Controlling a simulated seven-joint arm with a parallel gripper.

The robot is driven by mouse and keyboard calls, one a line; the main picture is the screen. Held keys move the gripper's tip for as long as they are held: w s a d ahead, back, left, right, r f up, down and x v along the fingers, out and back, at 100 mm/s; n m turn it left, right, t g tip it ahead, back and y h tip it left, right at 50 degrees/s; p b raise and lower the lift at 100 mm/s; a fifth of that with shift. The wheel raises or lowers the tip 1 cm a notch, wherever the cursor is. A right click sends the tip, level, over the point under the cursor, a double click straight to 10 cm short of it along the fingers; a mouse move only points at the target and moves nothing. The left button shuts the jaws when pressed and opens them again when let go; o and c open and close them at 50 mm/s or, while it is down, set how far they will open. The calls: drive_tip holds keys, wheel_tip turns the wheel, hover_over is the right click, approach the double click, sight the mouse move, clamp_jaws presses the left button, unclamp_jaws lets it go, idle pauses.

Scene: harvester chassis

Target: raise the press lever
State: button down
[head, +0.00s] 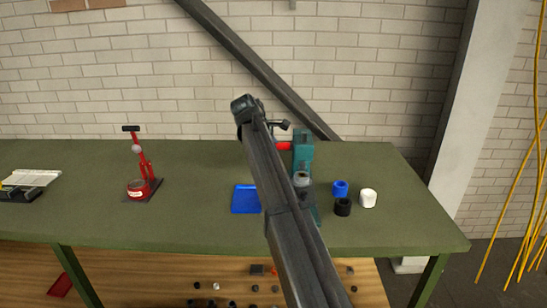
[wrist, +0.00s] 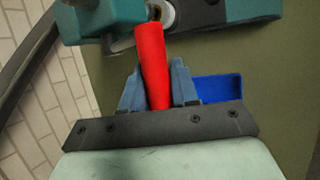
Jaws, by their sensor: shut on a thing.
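The press (head: 303,150) is a teal machine standing on the green table, partly hidden behind my arm in the head view. Its lever has a red grip (wrist: 151,62), which also shows in the head view (head: 284,146) sticking out to the left of the press. In the wrist view my gripper (wrist: 158,82) has its two blue-grey fingers on either side of the red grip and is shut on it. The teal press body (wrist: 100,15) fills the top of the wrist view. In the head view the gripper fingers are hidden behind my arm.
A blue tray (head: 245,199) lies left of the press. Blue (head: 340,188), black (head: 343,207) and white (head: 368,198) cylinders stand right of it. A red tool (head: 142,175) stands further left. The table between it and the tray is clear.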

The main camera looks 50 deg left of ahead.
drive_tip(key=shift+w+a+r, duration=0.25)
drive_tip(key=shift+r, duration=0.35)
drive_tip(key=shift+w+a+r, duration=0.2)
drive_tip(key=shift+r, duration=0.35)
drive_tip(key=c, duration=0.9)
unclamp_jaws()
drive_tip(key=shift+c, duration=0.2)
drive_tip(key=v, duration=1.3)
drive_tip(key=shift+s+r, duration=0.25)
drive_tip(key=shift+s, duration=0.05)
